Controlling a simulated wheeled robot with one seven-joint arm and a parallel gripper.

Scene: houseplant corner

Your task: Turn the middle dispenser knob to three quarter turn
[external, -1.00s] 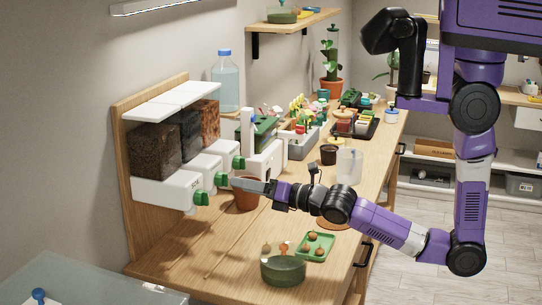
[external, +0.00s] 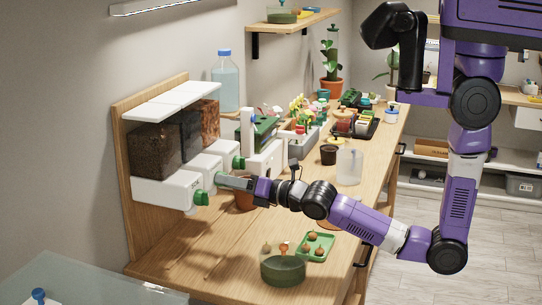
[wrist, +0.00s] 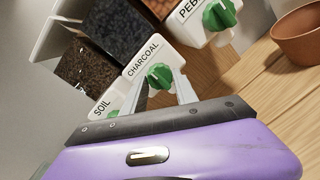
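The middle dispenser is labelled CHARCOAL and has a green knob (wrist: 159,76) with a raised grip bar, seen in the wrist view. My gripper (wrist: 161,80) points at this knob, one finger on each side of it. The fingers are apart; I cannot tell whether they touch the knob. In the external view my gripper (external: 219,180) is at the front of the middle dispenser and mostly hides its knob. The soil knob (external: 201,198) is nearer the camera and the pebble knob (external: 238,163) is farther back. The wrist view also shows the pebble knob (wrist: 218,14).
A terracotta pot (external: 243,199) stands on the wooden bench just below my gripper; it also shows in the wrist view (wrist: 299,37). A green bowl (external: 283,270) and a green tray (external: 314,247) are toward the front. The bench's left front is clear.

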